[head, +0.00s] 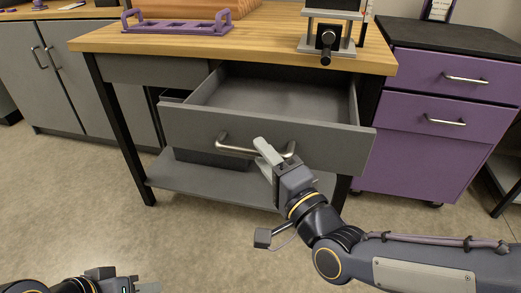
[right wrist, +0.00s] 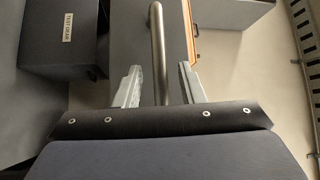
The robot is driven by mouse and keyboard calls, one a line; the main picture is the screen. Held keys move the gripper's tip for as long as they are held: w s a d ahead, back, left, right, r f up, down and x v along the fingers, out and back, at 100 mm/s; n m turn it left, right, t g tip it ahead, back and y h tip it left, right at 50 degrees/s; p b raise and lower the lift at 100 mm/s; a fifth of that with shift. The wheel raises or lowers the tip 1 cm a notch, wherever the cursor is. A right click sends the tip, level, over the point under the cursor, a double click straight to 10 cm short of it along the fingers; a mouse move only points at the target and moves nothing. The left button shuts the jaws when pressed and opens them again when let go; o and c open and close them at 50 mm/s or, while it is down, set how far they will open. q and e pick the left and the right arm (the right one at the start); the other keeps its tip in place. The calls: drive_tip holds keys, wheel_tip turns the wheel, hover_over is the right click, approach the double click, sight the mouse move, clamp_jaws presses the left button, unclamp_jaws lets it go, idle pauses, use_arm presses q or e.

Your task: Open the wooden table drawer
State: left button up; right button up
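The wooden table (head: 270,38) has a grey drawer (head: 275,95) that stands pulled well out, its empty inside showing. The drawer's metal bar handle (head: 235,149) is on its front, and it also shows in the right wrist view (right wrist: 157,40). My right gripper (head: 268,152) is at the right part of this handle. In the right wrist view its fingers (right wrist: 160,85) are apart, one on each side of the bar, with a gap to it. My left gripper (head: 125,284) is at the bottom left edge, partly cut off, far from the drawer.
A purple rack (head: 178,27) and a black-and-metal device (head: 328,40) stand on the tabletop. A purple drawer cabinet (head: 430,125) stands close on the right, grey cabinets (head: 80,75) on the left. A dark labelled box (right wrist: 62,45) shows beneath the drawer. The floor in front is clear.

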drive_tip(key=v, duration=0.6)
drive_tip(key=shift+a+p, duration=0.1)
drive_tip(key=shift+p, duration=0.3)
drive_tip(key=d+f+n+g+h, duration=0.4)
drive_tip(key=d+f, duration=0.3)
drive_tip(key=d, duration=0.1)
drive_tip(key=s+d+f+n+g+h, duration=0.2)
drive_tip(key=s+d+f+n+g, duration=0.4)
drive_tip(key=s, duration=0.5)
wheel_tip(320, 180, up, 34)
drive_tip(key=s+m+g+p, duration=0.1)
drive_tip(key=p, duration=3.4)
drive_tip(key=shift+d+r, duration=0.15)
drive_tip(key=shift+d, duration=0.3)
drive_tip(key=shift+s, duration=0.1)
